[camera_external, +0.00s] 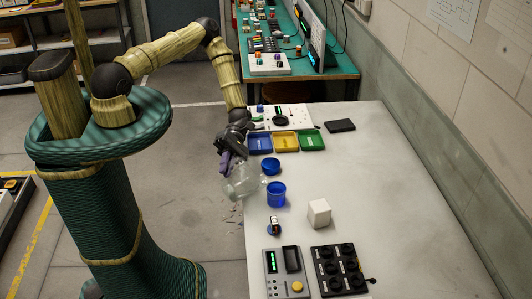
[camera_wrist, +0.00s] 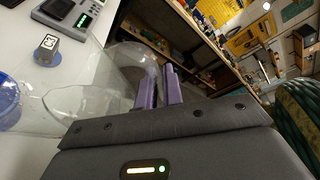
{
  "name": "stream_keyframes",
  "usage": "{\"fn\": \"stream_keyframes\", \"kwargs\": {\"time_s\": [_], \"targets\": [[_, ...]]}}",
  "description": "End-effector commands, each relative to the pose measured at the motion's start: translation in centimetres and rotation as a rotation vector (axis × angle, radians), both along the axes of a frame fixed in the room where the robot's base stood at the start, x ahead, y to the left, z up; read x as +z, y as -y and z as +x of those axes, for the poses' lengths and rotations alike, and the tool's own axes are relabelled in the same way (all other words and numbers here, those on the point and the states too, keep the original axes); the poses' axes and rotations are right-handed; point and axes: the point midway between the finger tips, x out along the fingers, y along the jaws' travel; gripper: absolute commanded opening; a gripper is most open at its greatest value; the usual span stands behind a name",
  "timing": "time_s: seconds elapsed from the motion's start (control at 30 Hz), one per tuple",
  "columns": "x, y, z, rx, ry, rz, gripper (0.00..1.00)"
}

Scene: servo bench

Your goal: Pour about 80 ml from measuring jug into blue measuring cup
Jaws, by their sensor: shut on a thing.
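My gripper (camera_external: 226,163) has purple fingers, which show in the wrist view (camera_wrist: 158,90) shut on the clear measuring jug. The jug (camera_external: 243,183) is see-through and tilted, held at the bench's left edge, with its right end close to the blue cup. Its clear wall and round rim also show in the wrist view (camera_wrist: 82,102). The blue measuring cup (camera_external: 276,195) stands upright on the bench, just right of the jug; part of it shows at the wrist view's left edge (camera_wrist: 8,103). I cannot make out liquid in the jug, a stream, or the cup's level.
A round blue thing (camera_external: 270,166) lies behind the cup. Blue, yellow and green trays (camera_external: 286,149) stand farther back. A white cube (camera_external: 319,213), a small labelled block (camera_external: 273,226), a device with green display (camera_external: 284,275) and a black knobbed panel (camera_external: 341,270) stand nearer. The bench's right side is clear.

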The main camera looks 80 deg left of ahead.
Motion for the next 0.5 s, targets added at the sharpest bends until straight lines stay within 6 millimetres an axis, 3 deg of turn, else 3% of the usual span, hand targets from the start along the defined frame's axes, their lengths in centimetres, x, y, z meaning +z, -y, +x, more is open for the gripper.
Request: {"fn": "stream_keyframes", "kwargs": {"time_s": [0.5], "targets": [[-1.8,0.1,-1.5,0.005,0.195,0.016,0.00]]}}
